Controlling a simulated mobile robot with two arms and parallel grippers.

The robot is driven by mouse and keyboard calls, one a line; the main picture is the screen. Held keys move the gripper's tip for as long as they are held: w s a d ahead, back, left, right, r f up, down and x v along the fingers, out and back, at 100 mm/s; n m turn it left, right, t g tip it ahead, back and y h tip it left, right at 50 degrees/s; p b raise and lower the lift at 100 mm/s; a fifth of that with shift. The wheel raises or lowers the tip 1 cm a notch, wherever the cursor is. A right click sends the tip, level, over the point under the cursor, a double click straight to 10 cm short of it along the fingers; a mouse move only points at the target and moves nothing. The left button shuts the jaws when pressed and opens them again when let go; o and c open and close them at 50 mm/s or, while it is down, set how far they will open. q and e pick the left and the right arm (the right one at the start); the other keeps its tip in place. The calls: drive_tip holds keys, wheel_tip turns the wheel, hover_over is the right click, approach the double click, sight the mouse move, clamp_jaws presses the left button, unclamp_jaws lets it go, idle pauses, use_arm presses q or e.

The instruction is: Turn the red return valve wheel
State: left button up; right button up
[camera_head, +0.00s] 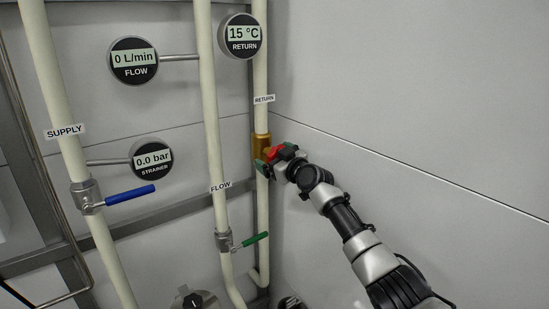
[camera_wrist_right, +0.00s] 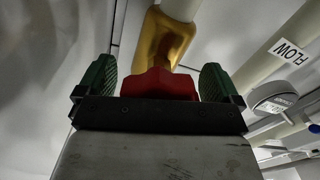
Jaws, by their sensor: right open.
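The red return valve wheel (camera_head: 275,152) sits on a brass valve body (camera_head: 261,144) on the pipe labelled RETURN. My right gripper (camera_head: 270,160) is at the wheel, with its green fingertips around it. In the right wrist view the red wheel (camera_wrist_right: 160,84) lies between the two green fingers (camera_wrist_right: 158,82), with a gap visible on each side. The brass body (camera_wrist_right: 165,40) is just beyond it. The right gripper is open. The gripper hides part of the wheel in the head view. My left gripper is not in view.
Left of the RETURN pipe stand the FLOW pipe (camera_head: 208,110) with a green lever (camera_head: 250,241) and the SUPPLY pipe (camera_head: 52,85) with a blue lever (camera_head: 130,195). Round gauges (camera_head: 134,61) are mounted beside them. A bare wall (camera_head: 430,100) is on the right.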

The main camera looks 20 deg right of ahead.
drive_tip(key=c, duration=0.9)
drive_tip(key=shift+m, duration=0.3)
